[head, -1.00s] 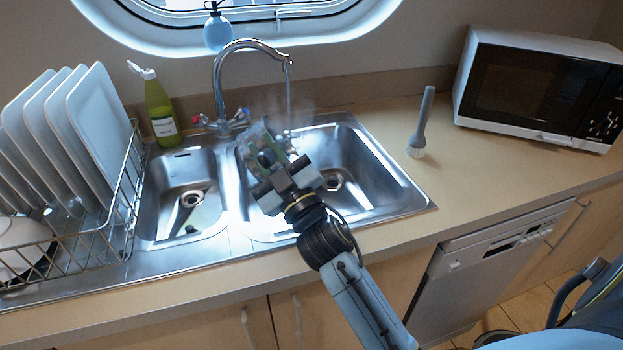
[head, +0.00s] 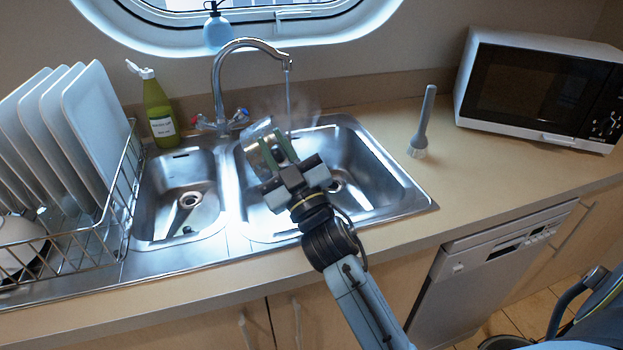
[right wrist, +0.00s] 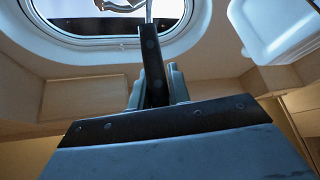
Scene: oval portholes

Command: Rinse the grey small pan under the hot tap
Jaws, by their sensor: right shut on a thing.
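The grey small pan (head: 260,142) is held tilted over the left part of the large sink basin, partly hidden by my gripper. My right gripper (head: 281,155) is shut on it. In the right wrist view a dark bar (right wrist: 152,65), which looks like the pan's handle, stands between the fingers. The tap (head: 219,85) is running, and its thin water stream (head: 288,98) falls just right of the pan. I cannot tell whether the water touches the pan. Faint steam hangs around it. The tap has a red-marked knob (head: 197,120) and a blue-marked knob (head: 243,112). My left gripper is not in view.
A dish rack (head: 115,235) with white plates (head: 95,120) stands left of the small basin (head: 165,215). A green bottle (head: 158,112) stands behind it. A grey brush (head: 422,122) stands upright on the counter. A microwave (head: 535,85) is at the right.

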